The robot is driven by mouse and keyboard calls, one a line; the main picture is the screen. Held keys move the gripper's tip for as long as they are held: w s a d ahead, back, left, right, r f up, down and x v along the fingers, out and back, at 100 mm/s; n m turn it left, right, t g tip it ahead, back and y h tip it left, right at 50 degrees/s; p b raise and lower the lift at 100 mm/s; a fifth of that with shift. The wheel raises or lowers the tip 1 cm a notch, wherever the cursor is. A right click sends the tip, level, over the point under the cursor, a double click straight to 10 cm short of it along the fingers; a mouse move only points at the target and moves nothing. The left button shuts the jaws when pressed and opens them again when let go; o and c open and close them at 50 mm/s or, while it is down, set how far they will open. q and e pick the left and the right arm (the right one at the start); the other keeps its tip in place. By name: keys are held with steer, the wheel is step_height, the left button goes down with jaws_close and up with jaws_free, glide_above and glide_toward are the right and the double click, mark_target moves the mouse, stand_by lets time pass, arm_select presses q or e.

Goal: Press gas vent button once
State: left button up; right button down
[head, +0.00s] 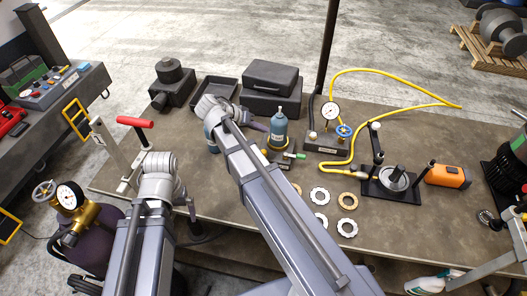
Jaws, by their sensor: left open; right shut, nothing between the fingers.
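I cannot single out a labelled gas vent button. A blue-grey gas bottle (278,130) stands upright in a small dark fixture (284,161) with a green knob (301,156). My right arm reaches across the bench; its gripper (257,126) is shut and empty, just left of the bottle, and contact cannot be told. A second blue bottle (209,138) is partly hidden behind that arm. My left gripper (192,210) is open at the bench's left front, its fingers mostly hidden. A control box (45,90) with small coloured buttons sits on the left side table.
A pressure gauge (330,111) with a blue valve and yellow hose (395,72) stands behind. Metal rings (320,196) lie at front. A red-handled lever (135,122) and gauged gas cylinder (92,240) are at left. Black cases (271,78) stand at back.

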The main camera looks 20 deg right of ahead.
steer(key=shift+f+b, duration=4.15)
steer(key=shift+f, duration=0.15)
steer(key=shift+f+b, duration=0.4)
steer(key=shift+f, duration=0.05)
steer(key=shift+f+b, duration=0.5)
steer(key=shift+r, duration=0.1)
steer(key=shift+r+p, duration=0.9)
steer(key=shift+p, duration=0.05)
step_height(320, 180, up, 5)
steer(key=p, duration=0.5)
